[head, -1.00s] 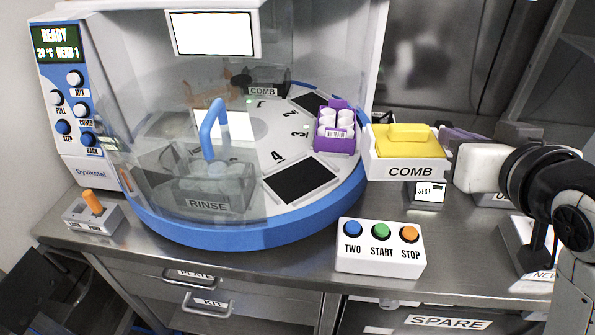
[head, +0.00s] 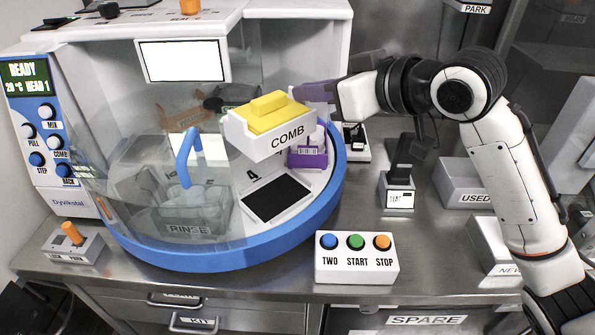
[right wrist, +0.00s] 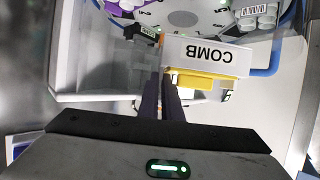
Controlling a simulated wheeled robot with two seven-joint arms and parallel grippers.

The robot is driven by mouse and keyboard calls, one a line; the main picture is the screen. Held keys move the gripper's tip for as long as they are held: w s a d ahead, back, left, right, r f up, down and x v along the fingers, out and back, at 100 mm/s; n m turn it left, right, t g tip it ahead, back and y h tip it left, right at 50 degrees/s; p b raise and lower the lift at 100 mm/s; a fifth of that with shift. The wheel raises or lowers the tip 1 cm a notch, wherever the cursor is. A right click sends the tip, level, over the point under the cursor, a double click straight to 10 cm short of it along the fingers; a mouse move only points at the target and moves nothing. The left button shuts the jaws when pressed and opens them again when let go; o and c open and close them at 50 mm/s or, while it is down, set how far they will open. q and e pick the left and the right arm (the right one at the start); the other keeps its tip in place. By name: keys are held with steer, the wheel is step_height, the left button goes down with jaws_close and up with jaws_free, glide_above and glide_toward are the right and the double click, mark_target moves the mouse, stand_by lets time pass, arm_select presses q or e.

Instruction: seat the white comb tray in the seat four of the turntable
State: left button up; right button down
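The white comb tray (head: 258,139), marked COMB and carrying a yellow comb (head: 267,113), is in the air over the turntable's right part. My right gripper (head: 312,92) is shut on its far right end. The right wrist view shows the tray (right wrist: 207,54) at the tips of the closed-up dark fingers (right wrist: 163,84). The turntable (head: 312,195) is white with a blue rim. Seat four (head: 271,199) is a bare dark square in front of and below the tray, with its number 4 beside it. My left gripper is not in view.
A purple tube rack (head: 308,157) sits on the turntable just behind seat four, close under the tray. The clear hood (head: 110,150) and its blue handle (head: 187,155) stand left. A button box (head: 356,258) is in front; a small labelled stand (head: 398,190) is right.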

step_height(320, 180, down, 14)
steer(key=shift+f+b, duration=0.15)
steer(key=shift+b, duration=0.4)
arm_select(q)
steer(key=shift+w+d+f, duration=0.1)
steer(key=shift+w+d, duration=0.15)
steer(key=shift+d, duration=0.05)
arm_select(e)
steer(key=c, duration=2)
jaws_free()
steer(key=shift+f, duration=0.15)
steer(key=shift+r, duration=0.2)
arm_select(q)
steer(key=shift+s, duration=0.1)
arm_select(e)
steer(key=v, duration=1.2)
